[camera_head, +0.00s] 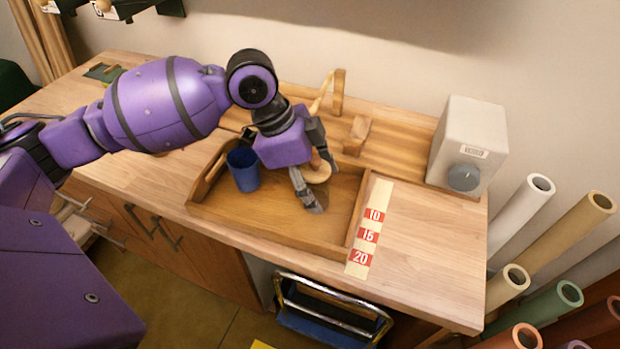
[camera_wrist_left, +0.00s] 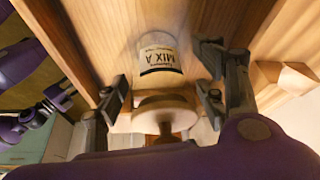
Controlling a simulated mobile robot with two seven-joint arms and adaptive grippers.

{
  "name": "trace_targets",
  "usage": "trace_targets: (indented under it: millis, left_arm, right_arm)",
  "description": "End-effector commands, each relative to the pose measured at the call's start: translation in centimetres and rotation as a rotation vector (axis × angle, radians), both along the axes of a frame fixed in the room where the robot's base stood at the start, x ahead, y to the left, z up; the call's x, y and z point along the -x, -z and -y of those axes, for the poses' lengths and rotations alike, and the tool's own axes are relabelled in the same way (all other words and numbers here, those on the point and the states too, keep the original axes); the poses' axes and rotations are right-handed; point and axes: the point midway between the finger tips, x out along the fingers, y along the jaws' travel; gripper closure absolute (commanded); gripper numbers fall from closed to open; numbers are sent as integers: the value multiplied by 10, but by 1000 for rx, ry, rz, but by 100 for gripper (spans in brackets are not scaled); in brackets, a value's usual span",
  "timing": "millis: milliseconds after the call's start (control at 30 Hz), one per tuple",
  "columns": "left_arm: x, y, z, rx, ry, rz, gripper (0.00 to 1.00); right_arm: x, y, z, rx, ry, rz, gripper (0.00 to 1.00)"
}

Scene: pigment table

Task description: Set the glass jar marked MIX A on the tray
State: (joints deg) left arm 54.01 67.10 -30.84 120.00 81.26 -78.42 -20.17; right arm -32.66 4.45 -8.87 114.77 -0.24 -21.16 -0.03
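The glass jar marked MIX A (camera_wrist_left: 160,58) has a label and a round wooden lid (camera_wrist_left: 165,108) with a knob. In the head view the jar (camera_head: 318,198) is within the walls of the wooden tray (camera_head: 270,232), in its right half, partly hidden by my left gripper. It looks upright, but I cannot tell whether its base touches the tray floor. My left gripper (camera_head: 309,172) is at the lid, one finger on each side. In the left wrist view the fingers (camera_wrist_left: 163,98) stand slightly apart from the lid.
A blue cup (camera_head: 243,169) stands in the tray's left part. A strip marked 10, 15, 20 (camera_head: 367,236) lies beside the tray's right wall. A grey box with a dial (camera_head: 470,140) stands at the back right. The counter (camera_head: 430,235) right of the strip is clear.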

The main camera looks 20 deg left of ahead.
Motion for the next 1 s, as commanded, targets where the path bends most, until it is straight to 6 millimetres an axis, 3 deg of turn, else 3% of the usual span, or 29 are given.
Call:
trace_targets:
  millis: [333, 733, 1000]
  left_arm:
    - [0, -11, -3, -1, -1, 2, 36]
    - [8, -87, -33, -2, -2, 4, 36]
    - [11, -113, -44, 0, 0, 0, 36]
  right_arm:
    - [-5, -1, -1, -1, -2, 8, 60]
    - [-12, -12, -1, -3, 0, 27, 60]
    - [-4, -11, 0, -2, 5, 13, 60]
